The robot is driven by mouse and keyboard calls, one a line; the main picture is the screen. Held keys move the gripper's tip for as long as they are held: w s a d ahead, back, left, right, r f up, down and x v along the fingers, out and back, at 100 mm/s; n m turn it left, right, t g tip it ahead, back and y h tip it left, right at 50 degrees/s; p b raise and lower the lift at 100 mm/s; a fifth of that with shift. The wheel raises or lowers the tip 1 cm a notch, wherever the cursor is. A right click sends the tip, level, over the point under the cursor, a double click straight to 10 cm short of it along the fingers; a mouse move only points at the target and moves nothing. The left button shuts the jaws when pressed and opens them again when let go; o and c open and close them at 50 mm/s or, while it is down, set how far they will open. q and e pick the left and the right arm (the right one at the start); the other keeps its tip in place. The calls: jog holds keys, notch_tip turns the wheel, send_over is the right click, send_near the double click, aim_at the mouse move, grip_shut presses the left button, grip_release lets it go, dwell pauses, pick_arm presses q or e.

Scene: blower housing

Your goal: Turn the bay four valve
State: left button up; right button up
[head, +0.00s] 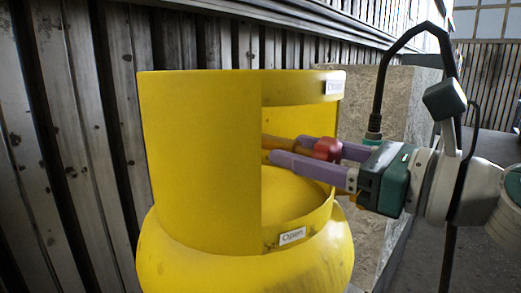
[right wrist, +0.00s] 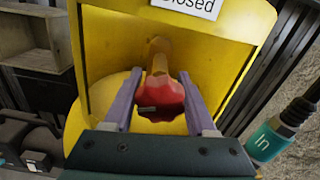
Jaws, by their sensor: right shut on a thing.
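The valve has a red handle (head: 327,149) on a brass-coloured stem (head: 283,143), inside the cut-away opening of a yellow housing (head: 200,160). My right gripper (head: 290,150) reaches in from the right, its two purple fingers on either side of the handle. In the right wrist view the red handle (right wrist: 162,97) sits between the fingers (right wrist: 159,82), and the stem runs away behind it. The gripper is shut on the handle. An "Open" label (head: 292,235) is on the lower rim and a "Closed" label (head: 334,87) on the upper rim. My left gripper is not in view.
A teal hose connector marked "in" (right wrist: 268,140) with a black hose (head: 382,75) stands right of the housing, close behind my right gripper. A rough stone-like block (head: 400,95) stands behind it. A corrugated metal wall (head: 70,130) runs along the left and back.

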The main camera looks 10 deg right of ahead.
jog(key=c, duration=0.5)
